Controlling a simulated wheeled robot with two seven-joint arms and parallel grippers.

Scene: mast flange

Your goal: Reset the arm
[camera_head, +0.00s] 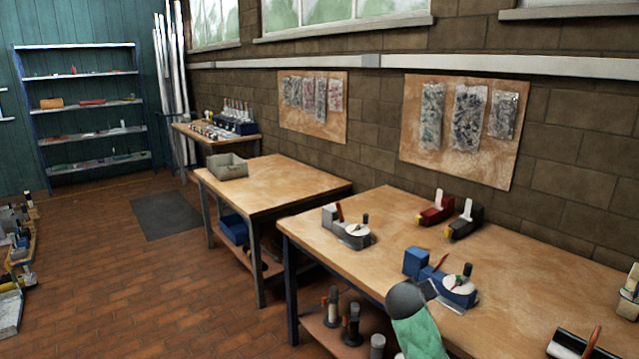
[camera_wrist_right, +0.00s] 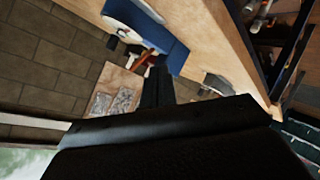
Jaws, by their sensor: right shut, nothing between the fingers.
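My right arm enters the head view from the bottom, with a green link and a dark rounded wrist. Its dark gripper (camera_head: 431,289) is over the near bench, close to the blue fixture with a white disc (camera_head: 458,285). In the right wrist view the black fingers (camera_wrist_right: 157,72) are together with nothing between them. The blue fixture (camera_wrist_right: 172,48) shows just beyond them; I cannot tell whether they touch it. My left gripper is not in view.
The near wooden bench (camera_head: 400,225) also holds a grey fixture (camera_head: 350,235), a red device (camera_head: 437,208) and a black device (camera_head: 465,222). A second bench (camera_head: 290,180) carries a grey bin (camera_head: 228,167). Shelves (camera_head: 85,105) stand at the back left. Brick floor is open at left.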

